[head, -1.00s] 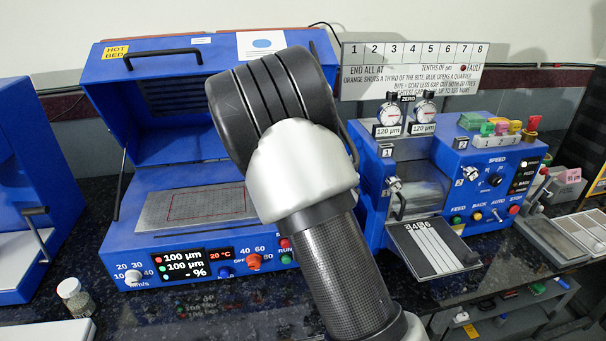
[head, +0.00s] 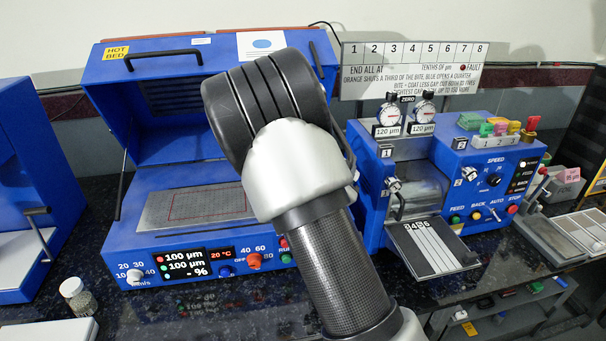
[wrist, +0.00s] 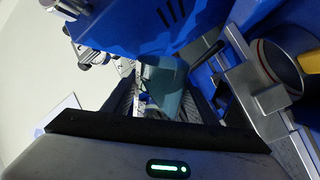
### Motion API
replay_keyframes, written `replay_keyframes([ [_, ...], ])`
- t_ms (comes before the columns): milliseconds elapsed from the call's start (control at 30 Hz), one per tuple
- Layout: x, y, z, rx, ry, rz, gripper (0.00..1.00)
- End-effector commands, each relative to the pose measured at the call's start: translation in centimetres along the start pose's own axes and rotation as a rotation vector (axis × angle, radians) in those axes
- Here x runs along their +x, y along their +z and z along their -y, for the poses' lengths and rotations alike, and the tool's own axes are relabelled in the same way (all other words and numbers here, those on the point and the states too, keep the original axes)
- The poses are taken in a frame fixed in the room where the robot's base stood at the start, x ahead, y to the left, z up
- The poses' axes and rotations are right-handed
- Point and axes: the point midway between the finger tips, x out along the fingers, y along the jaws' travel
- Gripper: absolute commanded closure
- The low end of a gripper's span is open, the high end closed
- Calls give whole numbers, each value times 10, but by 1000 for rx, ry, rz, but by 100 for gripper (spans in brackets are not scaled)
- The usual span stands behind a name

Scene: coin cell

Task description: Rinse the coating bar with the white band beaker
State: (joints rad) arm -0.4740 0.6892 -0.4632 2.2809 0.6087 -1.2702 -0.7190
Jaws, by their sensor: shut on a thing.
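In the wrist view my gripper (wrist: 158,100) is shut on a translucent blue-grey thing (wrist: 166,84) between its dark fingers. It may be a beaker, but I cannot make out a white band on it. In the head view my arm hides the gripper and what it holds. I cannot pick out the coating bar for certain in either view. The hot bed coater (head: 125,235) has its blue lid raised, and a grey plate (head: 190,208) with a red outline lies in it.
A blue roll machine (head: 460,190) with two dials and a striped tray (head: 436,246) stands right of my arm. A small jar (head: 78,295) is at the front left. In the wrist view a round metal-rimmed opening (wrist: 262,62) and bracket lie close right of my fingers.

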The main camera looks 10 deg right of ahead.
Motion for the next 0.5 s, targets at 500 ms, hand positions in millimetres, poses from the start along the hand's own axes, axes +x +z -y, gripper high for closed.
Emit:
replay_keyframes([
  [500,0,-2,-3,-31,1,-3,76],
])
